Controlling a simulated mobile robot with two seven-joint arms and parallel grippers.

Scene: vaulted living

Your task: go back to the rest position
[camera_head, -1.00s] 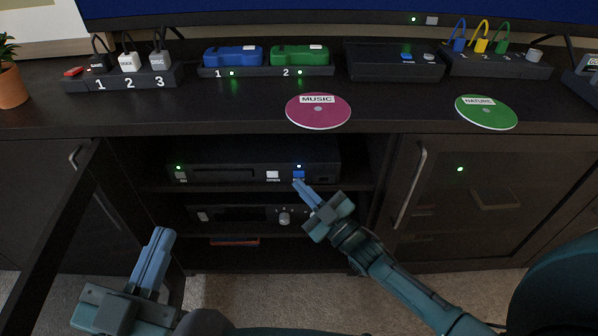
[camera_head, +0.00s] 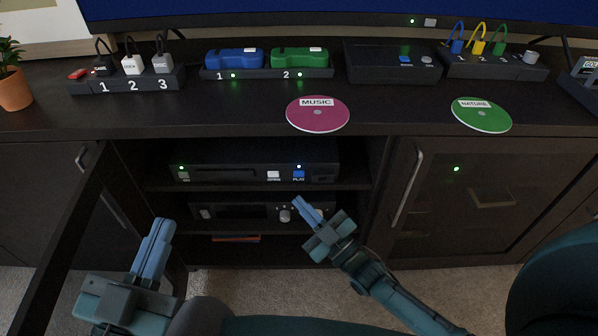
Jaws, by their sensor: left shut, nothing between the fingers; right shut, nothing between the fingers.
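My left gripper (camera_head: 158,243) is at the lower left, shut and empty, in front of the open cabinet door (camera_head: 70,240). My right gripper (camera_head: 301,204) is shut and empty, in front of the middle cabinet opening. Its fingertips show just below the disc player (camera_head: 225,166) and its blue PLAY button (camera_head: 298,174), over the lower device (camera_head: 235,212) in the picture. I cannot tell how far the fingertips are from the devices.
A pink MUSIC disc (camera_head: 318,114) and a green NATURE disc (camera_head: 481,115) lie on the cabinet top. Plug blocks, blue and green cartridges and a black box stand behind them. A glass door (camera_head: 470,200) at right is shut. Carpet lies below.

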